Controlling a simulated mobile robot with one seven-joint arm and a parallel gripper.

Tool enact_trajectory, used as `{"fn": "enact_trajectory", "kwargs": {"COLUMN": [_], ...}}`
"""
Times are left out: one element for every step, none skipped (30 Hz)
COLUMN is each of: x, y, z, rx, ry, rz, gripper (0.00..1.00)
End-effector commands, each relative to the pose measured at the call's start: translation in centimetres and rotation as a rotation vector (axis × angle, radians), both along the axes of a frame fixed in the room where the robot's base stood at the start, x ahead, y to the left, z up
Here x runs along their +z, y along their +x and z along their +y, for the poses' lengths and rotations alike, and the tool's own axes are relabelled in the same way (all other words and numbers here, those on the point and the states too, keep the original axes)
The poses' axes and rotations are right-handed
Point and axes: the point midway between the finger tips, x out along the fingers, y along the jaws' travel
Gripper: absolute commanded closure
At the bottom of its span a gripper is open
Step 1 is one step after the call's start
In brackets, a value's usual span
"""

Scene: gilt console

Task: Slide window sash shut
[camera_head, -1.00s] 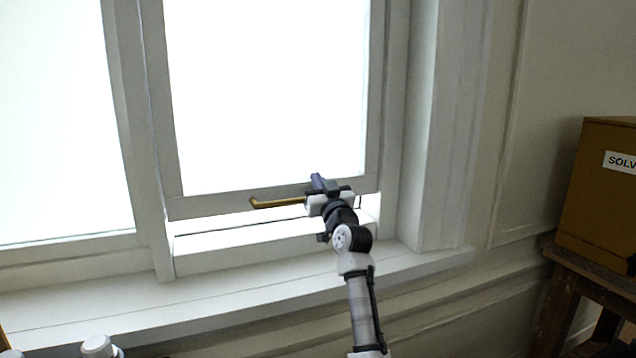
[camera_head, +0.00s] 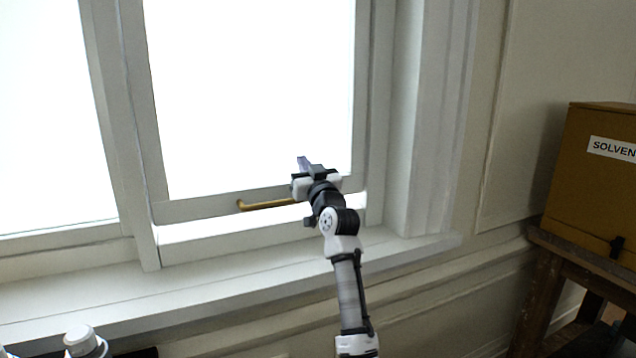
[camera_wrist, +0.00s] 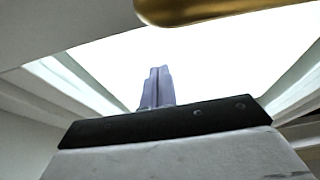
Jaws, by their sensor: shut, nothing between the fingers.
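The white window sash (camera_head: 190,209) is raised a little. A bright gap (camera_head: 215,229) shows between its bottom rail and the frame below. A brass handle (camera_head: 265,204) runs along the bottom rail; its right part is hidden by my gripper. My gripper (camera_head: 303,161) is shut and empty at the handle's right side, its fingers pointing up in front of the sash. In the wrist view, the closed fingers (camera_wrist: 156,88) stand against bright light, and the brass handle (camera_wrist: 215,8) crosses the top right, apart from the fingertips in the picture. I cannot tell whether my gripper touches the handle.
The white sill (camera_head: 200,285) runs below the window. A brown box labelled SOLVEN (camera_head: 590,185) sits on a dark wooden stand (camera_head: 555,255) at the right. A white rounded object (camera_head: 80,338) shows at the bottom left. The wall between window and box is bare.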

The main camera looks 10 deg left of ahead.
Motion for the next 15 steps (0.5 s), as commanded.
{"fn": "enact_trajectory", "kwargs": {"x": [-1.8, -2.0, -2.3, -2.5, -2.6, -2.9, -3.1, -3.2, -3.4, -3.5, -3.6, -3.7, -3.8, -3.8, -3.9], "y": [-0.8, -1.3, -2.0, -2.5, -3.0, -3.6, -4.1, -4.5, -5.0, -5.4, -5.7, -6.1, -6.4, -6.6, -6.8], "z": [-0.9, -1.2, -1.7, -2.0, -2.4, -2.8, -3.1, -3.4, -3.7, -4.0, -4.2, -4.4, -4.6, -4.7, -4.8], "rx": [-0.004, -0.004, -0.004, -0.005, -0.005, -0.004, -0.004, -0.004, -0.005, -0.004, -0.003, -0.003, -0.003, -0.003, -0.003], "ry": [-0.001, 0.0, 0.0, 0.0, 0.0, 0.001, 0.0, 0.0, 0.0, 0.0, 0.0, 0.0, 0.001, 0.0, 0.0], "rz": [0.004, 0.004, 0.004, 0.003, 0.003, 0.003, 0.004, 0.002, 0.003, 0.004, 0.004, 0.004, 0.003, 0.004, 0.005], "gripper": [1.0, 1.0, 1.0, 1.0, 1.0, 1.0, 1.0, 1.0, 1.0, 1.0, 1.0, 1.0, 1.0, 1.0, 1.0]}}
